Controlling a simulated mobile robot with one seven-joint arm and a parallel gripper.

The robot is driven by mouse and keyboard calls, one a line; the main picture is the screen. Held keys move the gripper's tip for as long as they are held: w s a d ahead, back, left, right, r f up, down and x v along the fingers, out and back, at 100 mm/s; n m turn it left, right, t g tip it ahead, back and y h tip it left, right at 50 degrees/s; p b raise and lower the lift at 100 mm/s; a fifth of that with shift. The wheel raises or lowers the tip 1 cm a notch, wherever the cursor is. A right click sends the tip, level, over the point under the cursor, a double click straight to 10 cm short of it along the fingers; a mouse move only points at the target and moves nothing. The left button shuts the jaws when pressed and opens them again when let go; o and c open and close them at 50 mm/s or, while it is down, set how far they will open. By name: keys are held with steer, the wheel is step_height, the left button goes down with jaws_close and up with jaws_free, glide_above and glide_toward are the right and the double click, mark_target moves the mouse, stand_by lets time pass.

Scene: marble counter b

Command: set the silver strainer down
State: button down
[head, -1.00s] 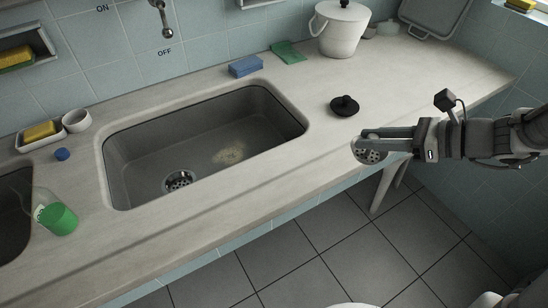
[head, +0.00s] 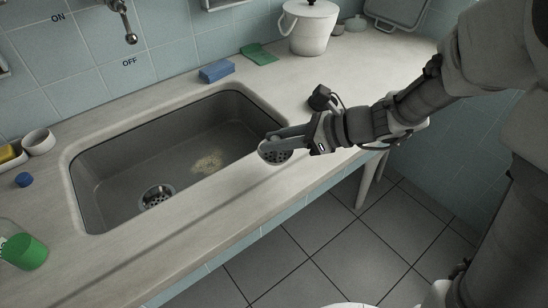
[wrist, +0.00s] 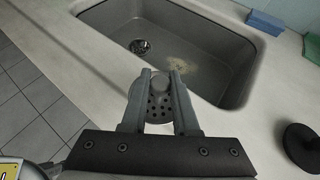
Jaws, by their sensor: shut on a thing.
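The silver strainer (head: 275,157) is a small round metal piece with holes, held by my gripper (head: 268,141). It is over the counter near the front right corner of the sink (head: 110,150). In the wrist view the strainer (wrist: 160,110) sits between the two fingers of my gripper (wrist: 160,77), which are shut on its knob. The fingers hide part of it. I cannot tell how far it is above the counter. A drain (head: 156,196) shows in the sink floor.
A brownish stain (head: 207,162) lies in the sink. A blue sponge (head: 216,71), a green cloth (head: 258,54) and a white pot (head: 309,27) stand behind. A black stopper (wrist: 302,145) is right of my gripper. The front counter strip is clear.

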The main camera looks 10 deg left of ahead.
mark_target(274, 155)
steer(key=shift+a+f, duration=0.2)
steer(key=shift+f, duration=0.05)
steer(key=shift+f+b, duration=0.95)
steer(key=shift+f, duration=0.9)
steer(key=shift+f, duration=0.2)
steer(key=c, duration=0.7)
jaws_free()
steer(key=shift+r, duration=0.1)
